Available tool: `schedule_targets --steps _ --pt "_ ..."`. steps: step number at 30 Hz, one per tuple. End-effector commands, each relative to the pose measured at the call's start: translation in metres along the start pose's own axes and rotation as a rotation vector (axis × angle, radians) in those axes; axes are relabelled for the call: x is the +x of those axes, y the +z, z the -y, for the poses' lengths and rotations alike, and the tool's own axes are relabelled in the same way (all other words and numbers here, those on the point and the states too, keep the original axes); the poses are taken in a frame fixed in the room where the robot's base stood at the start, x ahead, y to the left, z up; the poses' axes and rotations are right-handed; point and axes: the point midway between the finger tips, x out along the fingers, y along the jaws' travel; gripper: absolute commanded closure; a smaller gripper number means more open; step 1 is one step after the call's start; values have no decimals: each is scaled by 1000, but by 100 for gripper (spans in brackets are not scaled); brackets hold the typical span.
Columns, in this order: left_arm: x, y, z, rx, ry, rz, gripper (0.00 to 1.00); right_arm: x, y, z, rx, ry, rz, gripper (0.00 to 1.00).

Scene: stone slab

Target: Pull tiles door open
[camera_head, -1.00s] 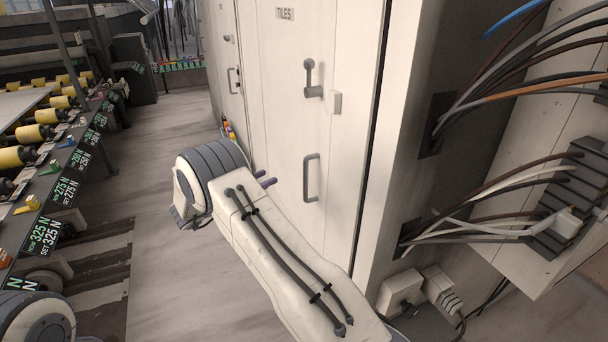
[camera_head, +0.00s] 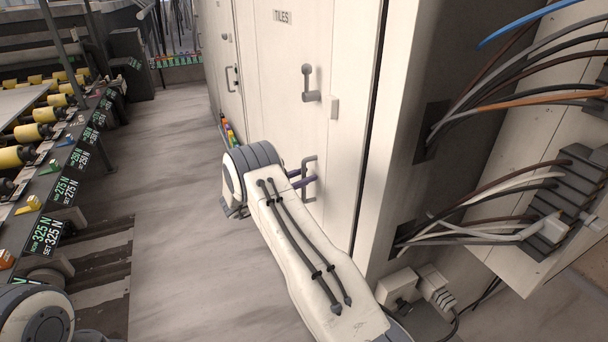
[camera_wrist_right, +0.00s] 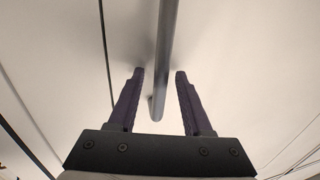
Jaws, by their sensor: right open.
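The tall pale cabinet's tiles door (camera_head: 283,75) carries a "TILES" label (camera_head: 283,17) and appears shut. A grey lever (camera_head: 309,84) sits high on it, and a grey vertical pull handle (camera_head: 307,178) sits lower. My right gripper (camera_head: 306,177) is at the pull handle, its purple fingers pointing at the door. In the right wrist view, the handle bar (camera_wrist_right: 167,60) runs between the open fingers (camera_wrist_right: 160,75), with a gap visible on both sides. My left gripper is not in view; only part of my left arm shows at the lower left.
A roller line (camera_head: 62,160) with yellow rollers and number displays stands on the left. Grey floor (camera_head: 165,150) lies clear between it and the cabinet. Loose cables (camera_head: 520,70) and a terminal block (camera_head: 575,180) are on the right. Colored items (camera_head: 229,132) stand by the cabinet further back.

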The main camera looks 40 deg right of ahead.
Motion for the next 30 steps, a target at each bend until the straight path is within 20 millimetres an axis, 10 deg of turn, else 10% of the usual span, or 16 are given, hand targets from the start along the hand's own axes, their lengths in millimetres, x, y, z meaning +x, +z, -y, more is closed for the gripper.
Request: schedule_targets --steps 6,10,30 --pt "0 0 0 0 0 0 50 0 0 0 0 0 0 50" --pt "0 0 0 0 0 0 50 0 0 0 0 0 0 100" --pt "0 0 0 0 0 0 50 0 0 0 -1 0 0 100"
